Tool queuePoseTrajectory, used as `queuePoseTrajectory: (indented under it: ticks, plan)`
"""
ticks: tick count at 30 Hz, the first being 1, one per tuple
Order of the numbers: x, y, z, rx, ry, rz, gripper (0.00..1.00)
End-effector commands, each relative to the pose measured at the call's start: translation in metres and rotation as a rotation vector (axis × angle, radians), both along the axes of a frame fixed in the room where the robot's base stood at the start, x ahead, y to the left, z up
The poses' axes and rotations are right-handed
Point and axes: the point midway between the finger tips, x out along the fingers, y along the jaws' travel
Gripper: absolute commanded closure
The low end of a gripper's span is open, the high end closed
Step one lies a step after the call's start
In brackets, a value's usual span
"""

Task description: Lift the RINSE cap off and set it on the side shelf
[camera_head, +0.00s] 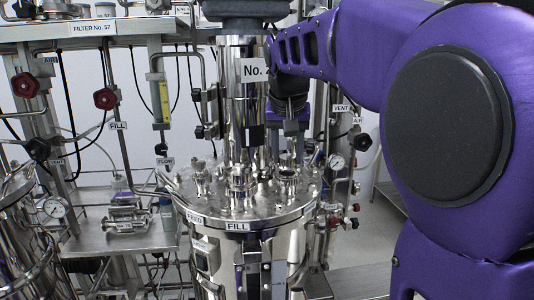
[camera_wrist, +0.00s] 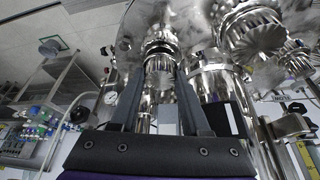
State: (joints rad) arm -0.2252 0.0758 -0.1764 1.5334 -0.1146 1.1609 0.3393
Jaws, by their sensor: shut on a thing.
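My gripper (camera_head: 291,130) points down over the right part of the steel vessel lid (camera_head: 215,205), beside the thick polished column. In the wrist view its two dark fingers (camera_wrist: 160,75) are shut around a ribbed metal cap (camera_wrist: 160,64). No RINSE label is readable in either view, so the cap's name cannot be confirmed. The column and my wrist partly hide the grip in the head view. I cannot tell whether the cap is clear of its port. A steel shelf (camera_head: 100,242) lies left of the vessel; I cannot confirm that it is the side shelf.
Other ports, including a fitting (camera_head: 238,178), stand on the lid near the gripper. Clamps (camera_head: 125,220) and a small bottle (camera_head: 167,215) are on the left shelf. A gauge (camera_head: 336,162) and valves crowd the right side. A larger ribbed cap (camera_wrist: 258,35) is close by.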

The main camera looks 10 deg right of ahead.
Motion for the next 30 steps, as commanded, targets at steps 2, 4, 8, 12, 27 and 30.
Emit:
queuePoseTrajectory:
  ticks: [2, 4, 8, 12, 27, 30]
  plan:
    - [0.0, 0.0, 0.0, 0.0, 0.0, 0.0, 1.0]
    - [0.0, 0.0, 0.0, 0.0, 0.0, 0.0, 1.0]
    - [0.0, 0.0, 0.001, 0.0, -0.001, 0.0, 1.0]
    - [0.001, 0.0, 0.009, 0.0, -0.002, 0.0, 1.0]
    - [0.001, 0.0, 0.049, 0.0, -0.001, 0.0, 1.0]
    - [0.001, 0.0, 0.056, 0.0, -0.002, 0.0, 1.0]
